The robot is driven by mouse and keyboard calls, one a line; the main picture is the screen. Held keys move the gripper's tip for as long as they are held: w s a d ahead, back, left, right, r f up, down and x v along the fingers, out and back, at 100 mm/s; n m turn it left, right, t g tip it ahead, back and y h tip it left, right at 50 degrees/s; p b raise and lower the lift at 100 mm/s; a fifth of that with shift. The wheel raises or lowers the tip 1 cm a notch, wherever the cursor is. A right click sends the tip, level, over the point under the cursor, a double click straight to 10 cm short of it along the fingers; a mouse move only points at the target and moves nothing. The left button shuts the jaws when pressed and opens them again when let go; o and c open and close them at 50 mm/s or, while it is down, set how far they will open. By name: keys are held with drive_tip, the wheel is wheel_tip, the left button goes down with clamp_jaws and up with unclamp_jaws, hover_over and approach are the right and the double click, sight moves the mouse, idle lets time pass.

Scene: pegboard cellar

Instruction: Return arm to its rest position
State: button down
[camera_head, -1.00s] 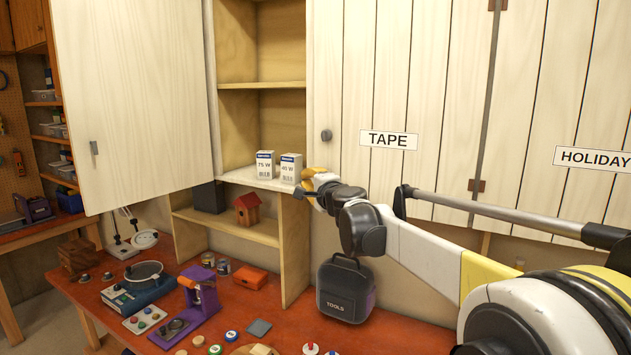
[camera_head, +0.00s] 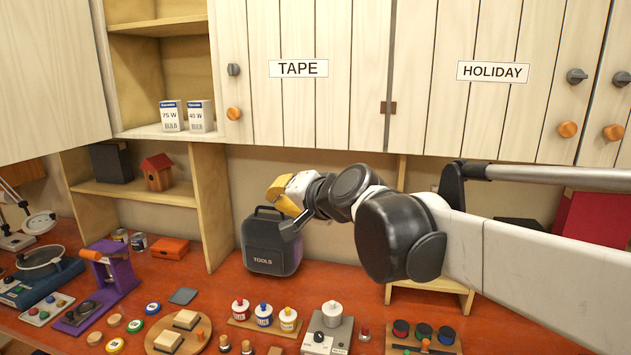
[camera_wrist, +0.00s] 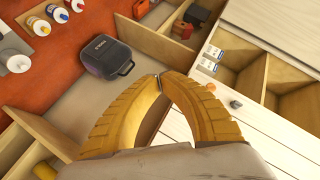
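My gripper (camera_head: 283,201) has yellow fingers and is in front of the wall, just above and overlapping the dark TOOLS bag (camera_head: 270,247) in the head view. In the wrist view the two yellow fingers of my gripper (camera_wrist: 159,77) curve together and their tips meet. Nothing shows between them. My arm reaches in from the right, bent at dark joints, over the workbench.
Two bulb boxes (camera_head: 186,116) stand on the open cupboard shelf. The TAPE door (camera_head: 298,105) and HOLIDAY door (camera_head: 493,110) are closed. The red workbench (camera_head: 200,285) holds bottles (camera_head: 264,315), a birdhouse (camera_head: 157,173) stands on a lower shelf, and several small items crowd its front.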

drive_tip(key=s+d+f+n+g+h+b, duration=0.1)
drive_tip(key=s+d+f+h+b, duration=0.2)
drive_tip(key=s+d+f, duration=0.5)
drive_tip(key=s+d+f+n+g+h+b, duration=0.1)
drive_tip(key=s+d+f+b, duration=0.5)
drive_tip(key=f, duration=1)
drive_tip(key=s+d+f+n+g+h+b, duration=0.1)
drive_tip(key=s+d+f+h+b, duration=0.3)
drive_tip(key=s+d+f, duration=0.8)
drive_tip(key=shift+s+d+f+n+g+h, duration=0.3)
drive_tip(key=shift+d+f+g, duration=0.15)
drive_tip(key=shift+g, duration=0.25)
drive_tip(key=shift+w, duration=0.1)
